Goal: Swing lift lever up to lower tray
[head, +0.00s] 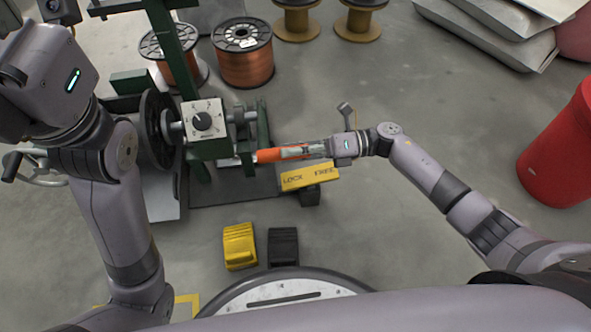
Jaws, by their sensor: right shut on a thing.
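The lift lever (268,156) has an orange grip and points right from the green spool stand (208,147). My right gripper (298,151) comes in from the right and is shut on the lever, which lies about level across the picture. A dark flat plate (240,188) lies low at the foot of the stand; I cannot tell whether it is the tray. My left gripper's body (70,80) is at the upper left, with its fingertips out of sight.
A yellow LOCK/FREE plate (310,177) sits just below my right gripper. A yellow pedal (240,246) and a black pedal (283,246) stand in front. Copper spools (243,65) stand behind. A red bin (560,145) is at right. Floor between is clear.

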